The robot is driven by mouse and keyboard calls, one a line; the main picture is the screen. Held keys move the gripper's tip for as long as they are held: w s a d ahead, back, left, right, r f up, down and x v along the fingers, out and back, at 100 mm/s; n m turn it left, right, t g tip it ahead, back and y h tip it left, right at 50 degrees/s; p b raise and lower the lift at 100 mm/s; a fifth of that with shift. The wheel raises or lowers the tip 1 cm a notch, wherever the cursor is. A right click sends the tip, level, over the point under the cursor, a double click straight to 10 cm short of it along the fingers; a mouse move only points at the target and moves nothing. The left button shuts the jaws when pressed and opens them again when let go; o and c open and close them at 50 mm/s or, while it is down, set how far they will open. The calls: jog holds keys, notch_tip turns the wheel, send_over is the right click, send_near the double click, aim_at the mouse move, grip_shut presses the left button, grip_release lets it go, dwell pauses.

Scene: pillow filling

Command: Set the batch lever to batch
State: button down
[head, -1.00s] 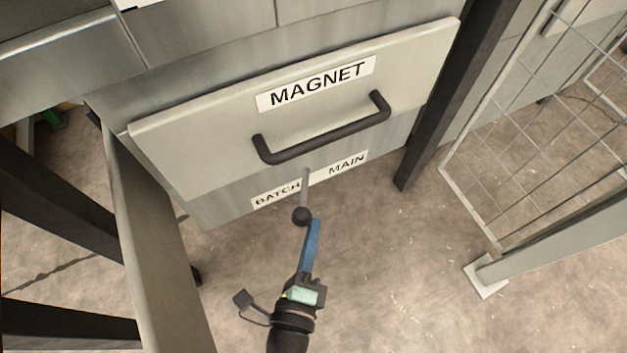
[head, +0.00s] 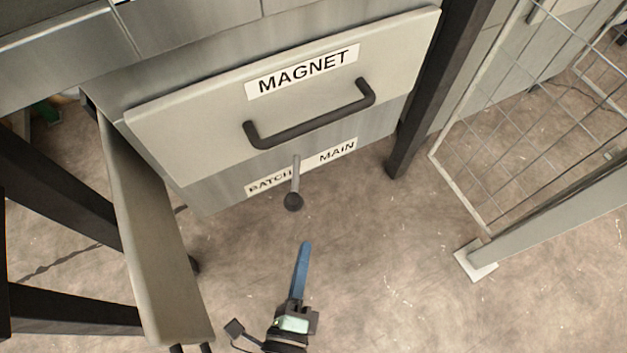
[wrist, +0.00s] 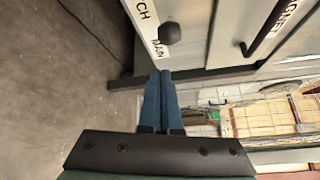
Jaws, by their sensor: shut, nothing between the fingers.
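The batch lever (head: 295,180) is a thin grey rod with a black ball knob (head: 293,201). It hangs below the magnet drawer between the BATCH label (head: 268,183) and the MAIN label (head: 338,151), near the middle. My gripper (head: 305,246) has blue fingers pressed together, empty, below and apart from the knob in the head view. In the wrist view the knob (wrist: 169,33) shows ahead of the shut fingers (wrist: 160,74), in front of the label strip. The knob hides part of the lever rod there.
The MAGNET drawer (head: 200,140) with its dark bar handle (head: 310,130) is above the lever. A wire mesh panel (head: 500,150) is farther right. Floor around my gripper is clear.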

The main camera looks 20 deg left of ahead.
jog(key=shift+s+a+r+p, duration=0.15)
jog(key=shift+s+p, duration=0.15)
jog(key=shift+s, duration=1.1)
jog(key=w+d+r+n+y+p, duration=0.1)
jog(key=w+d+r+n+p, duration=0.2)
jog(key=w+r+n, duration=0.4)
jog(key=w+d+r+n+y+p, duration=0.2)
jog(key=w+d+r+n+p, duration=0.15)
jog(key=w+r, duration=0.5)
jog(key=w+d+r+n+t+h+p, duration=0.1)
jog(key=w+r+n+p, duration=0.2)
jog(key=r, duration=0.9)
jog(key=w+d+r+n+t, duration=0.1)
jog(key=w+r+n, duration=0.35)
jog(key=r, duration=0.75)
jog(key=s+r+t+h+p, duration=0.2)
jog(key=s+r+t, duration=0.1)
jog(key=r, duration=1)
jog(key=s+r+t+h+p, duration=0.2)
jog(key=s+r+t, duration=0.1)
jog(key=r, duration=1)
jog(key=s+r+t+h+p, duration=0.2)
jog(key=s+r+t, duration=0.1)
jog(key=r, duration=1)
notch_tip(320, 180, up, 37)
jog(key=p, duration=3.7)
jog(key=shift+w+d+n, duration=0.15)
jog(key=shift+d+n, duration=0.15)
jog(key=shift+d, duration=0.15)
